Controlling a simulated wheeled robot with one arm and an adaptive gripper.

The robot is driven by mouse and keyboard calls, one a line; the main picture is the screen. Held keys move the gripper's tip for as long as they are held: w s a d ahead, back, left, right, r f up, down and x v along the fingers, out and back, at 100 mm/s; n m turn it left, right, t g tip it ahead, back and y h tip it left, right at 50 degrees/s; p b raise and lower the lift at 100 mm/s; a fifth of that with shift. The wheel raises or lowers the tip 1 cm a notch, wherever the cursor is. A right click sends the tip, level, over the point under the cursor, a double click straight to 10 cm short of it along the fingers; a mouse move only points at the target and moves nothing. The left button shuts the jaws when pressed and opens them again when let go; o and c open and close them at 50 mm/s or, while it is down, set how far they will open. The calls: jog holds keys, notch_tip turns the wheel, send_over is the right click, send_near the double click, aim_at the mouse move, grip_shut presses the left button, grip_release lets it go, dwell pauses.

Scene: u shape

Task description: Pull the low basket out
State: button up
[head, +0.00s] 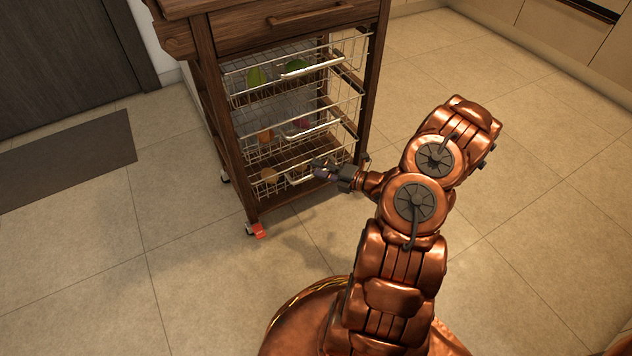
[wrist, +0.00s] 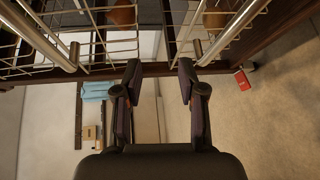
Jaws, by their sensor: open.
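The low wire basket (head: 262,188) is the lowest of three in the wooden cart, holding brownish round items. My gripper (head: 322,169) is in front of the right part of its front, at about its height. In the wrist view my gripper (wrist: 160,78) is open, its two dark fingers apart with nothing between them. Wire basket parts with thick metal bars show ahead at the upper left (wrist: 42,38) and upper right (wrist: 236,32); I cannot tell which basket each belongs to. Whether a fingertip touches any wire is unclear.
The middle basket (head: 292,137) and top basket (head: 285,88) sit above, with produce inside. The cart (head: 217,110) has a wooden drawer on top and casters, one with a red part (head: 256,231). A dark mat (head: 65,160) lies left. Tiled floor in front is clear.

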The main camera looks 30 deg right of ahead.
jog(key=s+d+f+m+h+b, duration=0.2)
jog(key=d+f+m+h, duration=0.15)
jog(key=f, duration=0.35)
jog(key=shift+t+y, duration=0.3)
jog(key=shift+y, duration=0.15)
jog(key=shift+d+b+x, duration=0.2)
jog(key=shift+b+x, duration=0.35)
jog(key=shift+x, duration=1.3)
jog(key=shift+d+b+x, duration=0.15)
jog(key=shift+b+x, duration=0.35)
jog(key=shift+x, duration=1.4)
jog(key=shift+w, duration=0.1)
jog(key=shift+c, duration=0.2)
grip_shut()
